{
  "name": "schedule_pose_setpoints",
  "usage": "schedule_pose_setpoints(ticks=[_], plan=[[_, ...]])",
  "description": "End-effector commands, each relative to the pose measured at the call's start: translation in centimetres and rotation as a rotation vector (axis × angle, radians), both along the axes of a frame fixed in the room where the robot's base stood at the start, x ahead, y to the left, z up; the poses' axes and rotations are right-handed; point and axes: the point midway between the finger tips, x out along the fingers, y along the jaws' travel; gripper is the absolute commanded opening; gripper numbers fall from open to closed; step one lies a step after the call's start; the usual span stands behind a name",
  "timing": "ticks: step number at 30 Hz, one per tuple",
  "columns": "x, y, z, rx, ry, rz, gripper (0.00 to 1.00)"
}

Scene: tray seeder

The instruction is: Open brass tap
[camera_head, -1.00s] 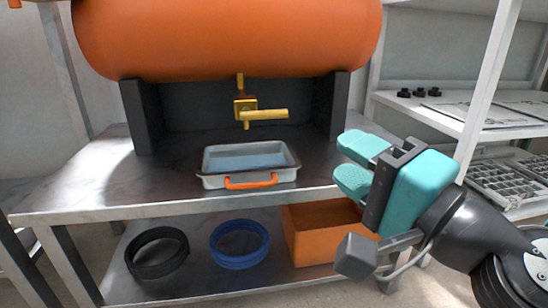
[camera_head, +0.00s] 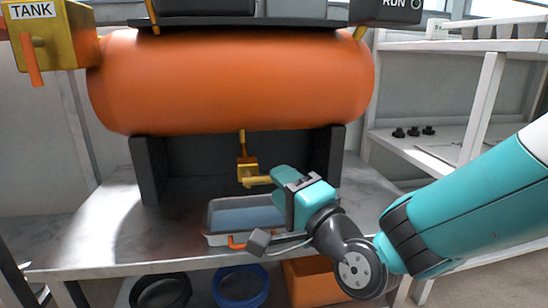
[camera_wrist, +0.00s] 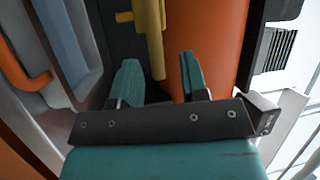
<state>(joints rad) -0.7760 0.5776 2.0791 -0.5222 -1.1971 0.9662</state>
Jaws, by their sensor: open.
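The brass tap (camera_head: 247,171) hangs below the orange tank on a thin pipe. Its lever (camera_head: 257,182) points right, towards my gripper (camera_head: 277,182). In the wrist view the brass lever (camera_wrist: 151,40) runs from the top edge down between the two teal fingers of my gripper (camera_wrist: 158,66). The short spout (camera_wrist: 125,17) sticks out to the left there. The fingers are open, one on each side of the lever's end. I cannot tell whether either finger touches it. In the head view, my gripper hides the lever's tip.
The orange tank (camera_head: 230,80) lies just above, between dark supports (camera_head: 150,170). A grey tray (camera_head: 213,238) with bluish contents and an orange handle stands below the tap, partly behind my gripper. An orange box (camera_head: 310,280) and blue ring (camera_head: 240,285) are beneath. Shelves stand right.

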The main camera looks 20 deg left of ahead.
Motion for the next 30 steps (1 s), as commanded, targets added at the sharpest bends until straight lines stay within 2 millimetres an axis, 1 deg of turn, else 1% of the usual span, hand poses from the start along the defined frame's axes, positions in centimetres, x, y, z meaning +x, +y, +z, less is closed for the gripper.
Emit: schedule_pose_setpoints(ticks=[1,2,6,11,18,23,24,30], plan=[[0.4,0.7,0.5,0.0,-0.001,0.001,0.41],[0.6,1.1,0.2,0.0,-0.002,0.003,0.41],[1.5,2.2,0.3,-0.001,-0.001,0.002,0.41],[1.9,2.7,0.4,0.001,0.001,0.0,0.41],[1.9,2.7,0.4,-0.001,0.001,-0.001,0.41],[1.9,2.7,0.4,-0.001,0.001,-0.001,0.04],[1.9,2.7,0.4,-0.001,0.001,-0.001,0.0],[1.9,2.7,0.5,-0.005,-0.001,-0.001,0.0]])
